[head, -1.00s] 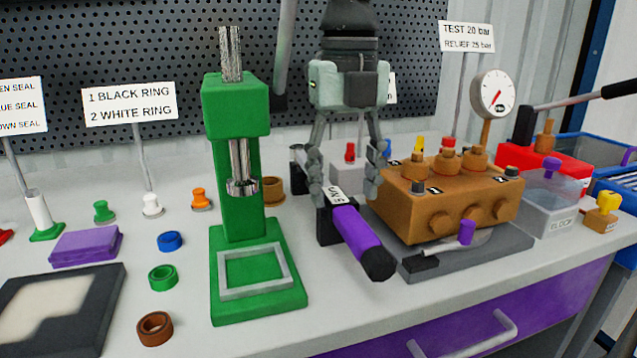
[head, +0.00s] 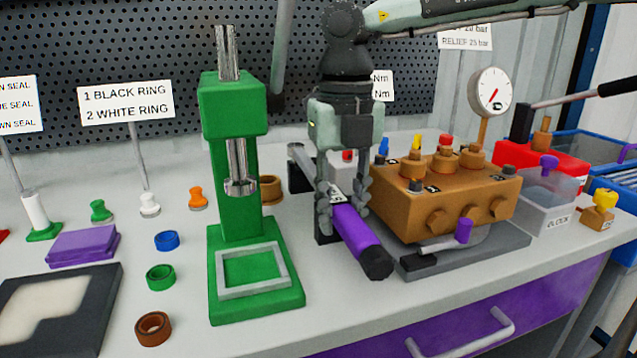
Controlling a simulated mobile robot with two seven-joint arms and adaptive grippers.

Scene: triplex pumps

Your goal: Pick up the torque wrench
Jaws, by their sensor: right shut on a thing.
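The torque wrench (head: 356,236) has a purple handle with a black end that points toward the front edge of the bench. Its grey shaft runs back to the left and seems to rest on dark supports (head: 326,230). My right gripper (head: 343,202) comes down from above and is shut on the wrench, its fingers on either side where the labelled section meets the handle. I cannot tell whether the wrench is lifted off its supports. My left gripper is not in view.
The brown pump block (head: 440,205) on its grey plate stands close right of the wrench. The green press (head: 236,200) stands to the left, with several coloured rings and plugs beyond. A gauge (head: 491,92) rises behind the pump. The bench's front strip (head: 350,310) is clear.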

